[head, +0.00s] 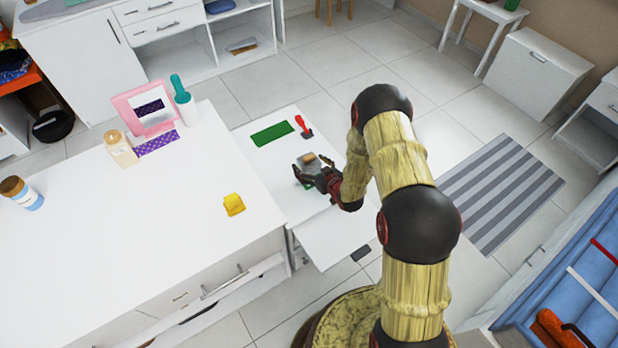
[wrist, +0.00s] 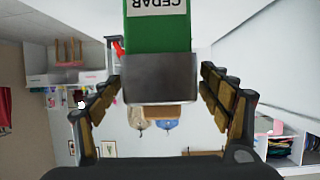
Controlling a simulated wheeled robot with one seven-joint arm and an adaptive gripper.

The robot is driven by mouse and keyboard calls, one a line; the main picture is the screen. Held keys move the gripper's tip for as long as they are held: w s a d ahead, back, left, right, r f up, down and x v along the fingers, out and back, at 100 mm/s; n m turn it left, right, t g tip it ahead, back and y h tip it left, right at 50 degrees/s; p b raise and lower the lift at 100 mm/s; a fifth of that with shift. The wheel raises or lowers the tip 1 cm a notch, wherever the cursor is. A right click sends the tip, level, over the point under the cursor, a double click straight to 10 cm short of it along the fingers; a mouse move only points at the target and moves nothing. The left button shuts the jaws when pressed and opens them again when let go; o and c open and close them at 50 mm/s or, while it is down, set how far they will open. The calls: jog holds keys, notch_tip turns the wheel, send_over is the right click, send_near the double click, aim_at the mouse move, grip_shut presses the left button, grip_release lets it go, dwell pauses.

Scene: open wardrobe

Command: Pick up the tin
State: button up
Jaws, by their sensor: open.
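The tin appears as a green body with a label reading "CEDAR" and a grey metal upper part (wrist: 160,80). My gripper (head: 318,176) is at the tin, coming from the right. In the wrist view, which is upside down, my gripper (wrist: 160,98) is open, with one finger on each side of the grey part. Small gaps seem to show between fingers and tin. The tin's lower part is largely hidden in the head view.
A green flat piece (head: 272,133) and a red-handled tool (head: 304,127) lie behind the tin. The higher white counter (head: 150,220) to the left holds a yellow object (head: 234,205), a pink frame (head: 146,109) and bottles. A striped rug (head: 502,187) lies on the floor at right.

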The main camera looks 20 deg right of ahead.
jog(key=shift+w+f, duration=0.1)
jog(key=shift+w, duration=0.2)
jog(key=shift+c, duration=1.1)
jog(key=c, duration=1.4)
